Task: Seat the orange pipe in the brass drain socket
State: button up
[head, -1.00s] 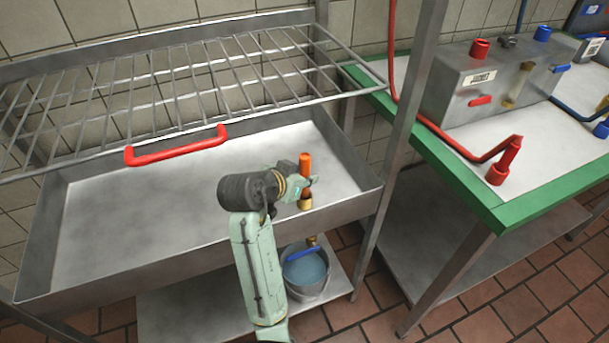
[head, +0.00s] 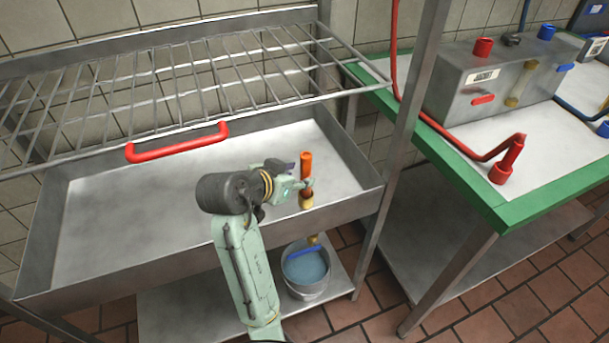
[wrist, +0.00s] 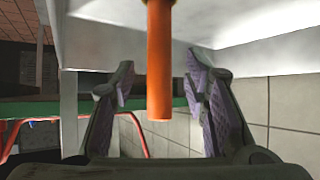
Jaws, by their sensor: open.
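The orange pipe (head: 306,163) stands upright at the right end of the steel basin, its lower end at the brass drain socket (head: 306,203). In the wrist view, the orange pipe (wrist: 159,70) appears upside down between my open gripper's fingers (wrist: 160,88), with a gap on both sides. How deep the pipe sits in the socket is hidden.
The steel basin (head: 120,215) is otherwise empty. A wire rack (head: 180,90) with a red handle (head: 178,143) hangs above it. A bucket (head: 306,270) stands on the lower shelf. A green-edged bench (head: 480,205) with a steel box stands to the right.

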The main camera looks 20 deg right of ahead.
jog(key=v, duration=0.7)
dwell(0.3)
